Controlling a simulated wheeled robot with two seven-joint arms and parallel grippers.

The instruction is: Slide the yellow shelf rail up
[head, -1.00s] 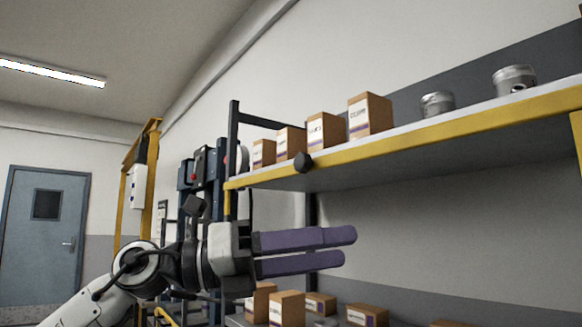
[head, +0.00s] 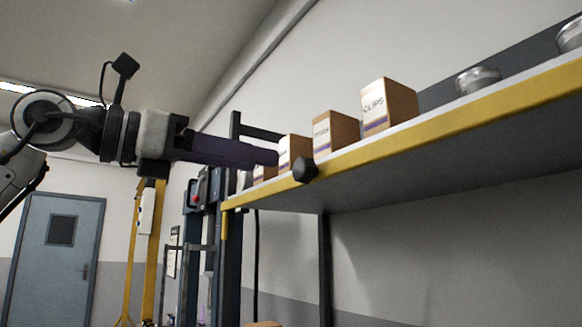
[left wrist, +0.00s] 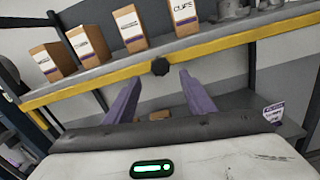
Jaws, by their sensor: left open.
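The yellow shelf rail (head: 445,132) runs along the front edge of the upper shelf, and it also crosses the left wrist view (left wrist: 205,50). A dark knob (head: 305,169) sits on the rail; in the left wrist view the knob (left wrist: 160,67) shows between and beyond my fingertips. My left gripper (head: 272,158) is open, with purple fingers pointing right at about rail height. In the left wrist view the left gripper (left wrist: 160,78) has its two fingers apart, with nothing visible held between them. In the head view the fingers overlap each other. My right gripper is not in view.
Cardboard boxes (head: 389,107) stand in a row on the upper shelf, close behind the rail. Metal parts (head: 478,80) stand farther right. A dark shelf post (head: 325,268) rises below the shelf. A blue door (head: 57,255) is at the far left.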

